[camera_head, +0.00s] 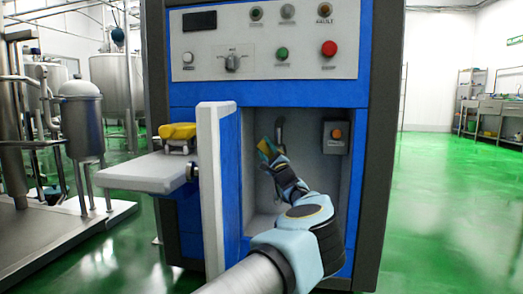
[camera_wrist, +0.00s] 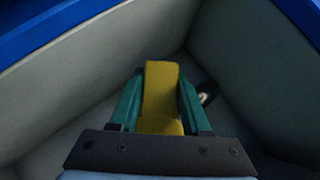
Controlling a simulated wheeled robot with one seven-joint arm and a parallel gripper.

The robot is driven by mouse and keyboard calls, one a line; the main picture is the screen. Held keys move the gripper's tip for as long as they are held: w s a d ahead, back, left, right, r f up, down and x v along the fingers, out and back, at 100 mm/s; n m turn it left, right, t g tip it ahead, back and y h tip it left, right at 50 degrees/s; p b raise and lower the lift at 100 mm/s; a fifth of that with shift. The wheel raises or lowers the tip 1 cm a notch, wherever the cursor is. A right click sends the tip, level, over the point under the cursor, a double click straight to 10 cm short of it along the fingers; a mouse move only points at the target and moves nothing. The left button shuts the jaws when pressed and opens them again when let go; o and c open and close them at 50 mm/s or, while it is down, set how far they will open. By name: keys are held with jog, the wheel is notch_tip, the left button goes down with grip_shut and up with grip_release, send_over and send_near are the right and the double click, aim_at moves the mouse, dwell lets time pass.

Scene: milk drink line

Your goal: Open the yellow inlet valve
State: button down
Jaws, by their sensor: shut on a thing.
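The yellow inlet valve handle (camera_wrist: 161,90) stands between the two green fingers of my gripper (camera_wrist: 160,102) in the wrist view. The fingers touch it on both sides. In the head view my gripper (camera_head: 269,150) is inside the open recess of the blue machine, and a little yellow of the handle (camera_head: 263,147) shows at its tips. The valve body behind the handle is mostly hidden by my gripper.
The recess's open door (camera_head: 210,190) stands to the left of my arm. A yellow object (camera_head: 177,131) sits on a white shelf (camera_head: 140,173) left of the door. A grey box with an orange button (camera_head: 336,135) is on the recess's right side. A control panel (camera_head: 262,45) is above.

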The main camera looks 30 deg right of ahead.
jog(key=m+h, duration=0.1)
jog(key=m+h+p, duration=0.1)
jog(key=m, duration=0.1)
jog(key=r+m+t+h+p, duration=0.1)
jog(key=shift+s+d+r+m, duration=0.1)
jog(key=shift+s+d+m, duration=0.2)
jog(key=shift+s+d, duration=0.1)
jog(key=m+h+p, duration=0.2)
jog(key=m+h, duration=0.1)
jog(key=m+h+p, duration=0.1)
jog(key=m, duration=0.1)
jog(key=shift+s+d+r+h+p, duration=0.3)
jog(key=shift+s+d+r+h, duration=0.05)
jog(key=shift+d+r+h, duration=0.05)
jog(key=m+g+h+p, duration=0.1)
jog(key=m+h, duration=0.1)
jog(key=m+h+p, duration=0.1)
jog(key=m, duration=0.1)
jog(key=s+d+m+g+h+p, duration=0.1)
jog(key=m+h, duration=0.1)
jog(key=shift+r+g+h, duration=0.15)
jog(key=shift+g+h, duration=0.15)
jog(key=shift+s+d+m+g+h+p, duration=0.2)
jog(key=shift+m+g+h+p, duration=0.4)
jog(key=shift+m, duration=0.4)
jog(key=shift+s+d+m+g+h+p, duration=0.15)
jog(key=shift+m+g+h+p, duration=0.2)
jog(key=shift+m+h, duration=0.5)
jog(key=shift+m, duration=0.35)
